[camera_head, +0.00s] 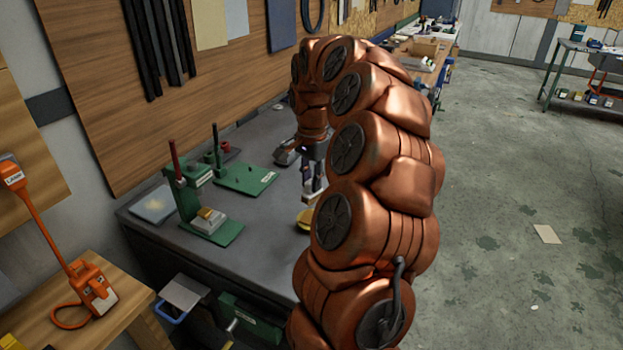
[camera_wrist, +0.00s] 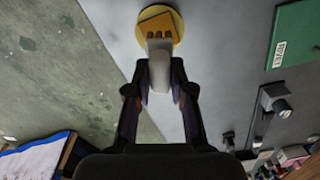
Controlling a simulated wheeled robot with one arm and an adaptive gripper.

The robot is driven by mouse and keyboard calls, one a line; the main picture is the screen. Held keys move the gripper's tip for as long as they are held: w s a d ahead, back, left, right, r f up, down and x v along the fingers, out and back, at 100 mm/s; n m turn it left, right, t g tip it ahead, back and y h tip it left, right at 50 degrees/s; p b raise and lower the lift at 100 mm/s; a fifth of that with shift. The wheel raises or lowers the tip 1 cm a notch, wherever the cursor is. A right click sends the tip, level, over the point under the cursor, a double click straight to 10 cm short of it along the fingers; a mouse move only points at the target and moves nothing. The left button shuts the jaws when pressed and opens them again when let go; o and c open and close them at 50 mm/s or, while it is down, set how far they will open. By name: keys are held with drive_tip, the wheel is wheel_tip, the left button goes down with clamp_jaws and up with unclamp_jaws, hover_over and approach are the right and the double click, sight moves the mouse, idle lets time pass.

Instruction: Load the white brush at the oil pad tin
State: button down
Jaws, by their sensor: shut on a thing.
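My gripper (camera_wrist: 160,88) is shut on the white brush (camera_wrist: 160,66), which shows pale between the two dark fingers in the wrist view. The brush's far end overlaps the yellow round oil pad tin (camera_wrist: 142,28) in that view. An orange-brown patch (camera_wrist: 157,18) shows inside the tin. I cannot tell whether the brush touches it. In the head view my gripper (camera_head: 312,180) points down over the grey bench, and the tin (camera_head: 303,222) lies just below it, partly hidden by my arm.
On the grey bench (camera_head: 262,142) stand two green fixtures, one nearer (camera_head: 208,222) and one farther (camera_head: 245,178). A pale square pad (camera_head: 153,205) lies at the left. An orange tool (camera_head: 92,287) stands on a wooden table. The floor at right is mostly clear.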

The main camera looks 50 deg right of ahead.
sight(312, 200)
drive_tip(key=shift+f, duration=2.65)
drive_tip(key=shift+f+b, duration=0.35)
drive_tip(key=shift+f, duration=0.15)
drive_tip(key=shift+s+f+b, duration=0.1)
drive_tip(key=shift+f+b, duration=0.05)
drive_tip(key=shift+b, duration=0.35)
idle(1.8)
drive_tip(key=shift+r, duration=3.65)
drive_tip(key=shift+p, duration=0.3)
